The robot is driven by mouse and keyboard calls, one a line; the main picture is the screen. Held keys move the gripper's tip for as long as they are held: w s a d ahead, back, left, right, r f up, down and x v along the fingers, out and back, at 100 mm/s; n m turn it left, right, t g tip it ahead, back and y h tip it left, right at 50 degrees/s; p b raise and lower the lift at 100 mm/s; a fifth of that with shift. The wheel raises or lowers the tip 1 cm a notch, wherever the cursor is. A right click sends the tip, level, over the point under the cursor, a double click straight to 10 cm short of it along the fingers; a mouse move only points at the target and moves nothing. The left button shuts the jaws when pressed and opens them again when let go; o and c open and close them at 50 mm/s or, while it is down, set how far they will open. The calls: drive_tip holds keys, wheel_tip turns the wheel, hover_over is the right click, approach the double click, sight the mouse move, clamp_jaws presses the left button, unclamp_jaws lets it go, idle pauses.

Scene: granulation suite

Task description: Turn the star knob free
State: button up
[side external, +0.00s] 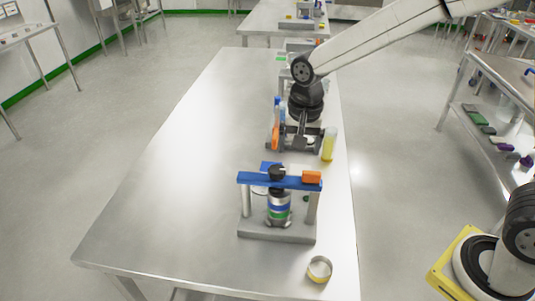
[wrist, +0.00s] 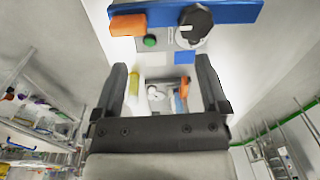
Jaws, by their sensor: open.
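The black star knob (side external: 277,172) sits on top of the blue crossbar (side external: 247,178) of a small press-like frame on the steel table. In the wrist view, the knob (wrist: 194,22) has a white mark and shows at the top, right of an orange block (wrist: 128,25) on the same bar. My gripper (side external: 293,138) is behind the frame in the side view, apart from the knob. In the wrist view, my gripper (wrist: 165,78) has its two black fingers wide apart, with nothing held between them. The knob lies beyond the fingertips.
A banded cylinder (side external: 278,207) stands under the crossbar between posts. A ring (side external: 319,268) lies near the table's front right. A yellow tube (side external: 329,145) and an orange-and-blue item (side external: 276,125) flank my gripper. The left of the steel table (side external: 185,170) is clear.

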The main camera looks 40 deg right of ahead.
sight(277, 169)
drive_tip(key=w+a+m, duration=0.1)
drive_tip(key=w+a+r+m, duration=0.1)
drive_tip(key=a, duration=0.1)
drive_tip(key=shift+w+a+r+m+g, duration=0.3)
drive_tip(key=shift+w+a+m, duration=0.05)
drive_tip(key=shift+w+m, duration=0.05)
drive_tip(key=shift+f, duration=0.15)
drive_tip(key=shift+f, duration=3.75)
clamp_jaws()
